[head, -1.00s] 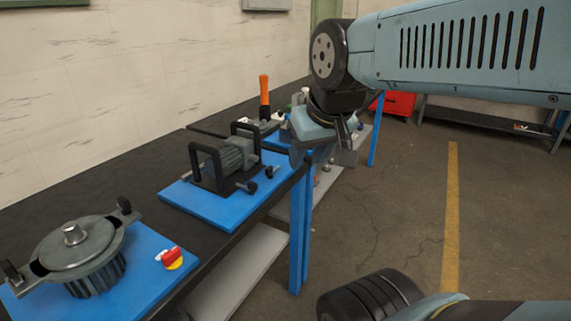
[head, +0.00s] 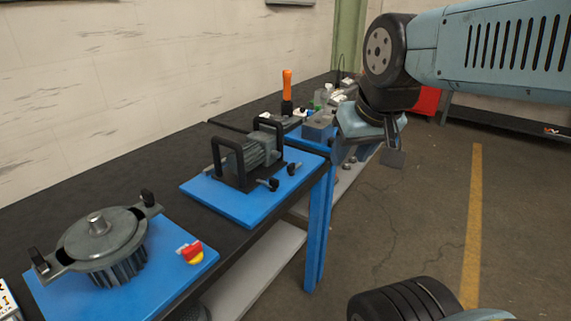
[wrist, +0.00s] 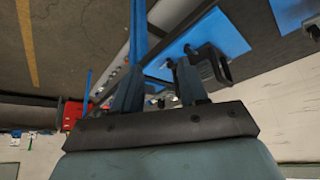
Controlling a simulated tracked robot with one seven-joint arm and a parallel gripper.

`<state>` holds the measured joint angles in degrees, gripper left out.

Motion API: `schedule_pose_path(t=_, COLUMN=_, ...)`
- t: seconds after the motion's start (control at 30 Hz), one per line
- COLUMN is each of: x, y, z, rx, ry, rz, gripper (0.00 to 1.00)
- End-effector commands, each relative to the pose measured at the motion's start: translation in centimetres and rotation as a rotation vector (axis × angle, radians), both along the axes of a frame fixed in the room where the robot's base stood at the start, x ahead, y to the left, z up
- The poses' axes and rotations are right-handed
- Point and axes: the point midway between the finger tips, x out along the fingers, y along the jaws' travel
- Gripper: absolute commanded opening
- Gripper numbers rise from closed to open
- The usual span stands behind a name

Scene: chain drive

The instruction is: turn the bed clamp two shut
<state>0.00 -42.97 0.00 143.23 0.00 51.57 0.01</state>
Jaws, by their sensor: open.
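The motor (head: 252,157) sits in a black frame on a blue plate (head: 215,200) on the bench. Two small black-knobbed clamps, a nearer one (head: 269,184) and a farther one (head: 293,168), are at the plate's right side. I cannot tell which is bed clamp two, nor how far either is turned. My gripper (head: 366,153) is open and empty, to the right of the clamps in the head view, apart from them. In the wrist view its two fingers (wrist: 157,85) stand apart with nothing held, and a blue plate (wrist: 215,38) shows beyond them.
A round finned housing (head: 103,240) with two black-knobbed arms and a red-yellow switch (head: 190,251) are on a nearer blue plate. An orange-handled tool (head: 287,90) stands farther back. The floor (head: 420,220) to the right is clear.

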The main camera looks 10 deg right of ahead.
Motion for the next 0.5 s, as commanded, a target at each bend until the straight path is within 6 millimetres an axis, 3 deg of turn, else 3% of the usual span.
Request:
schedule_pose_path(t=0.17, x=1.2, y=0.0, z=0.5, rx=0.013, ry=0.018, rz=-0.022, gripper=0.43)
schedule_pose_path(t=0.5, x=8.8, y=0.1, z=2.1, rx=0.091, ry=0.123, rz=-0.183, gripper=0.43)
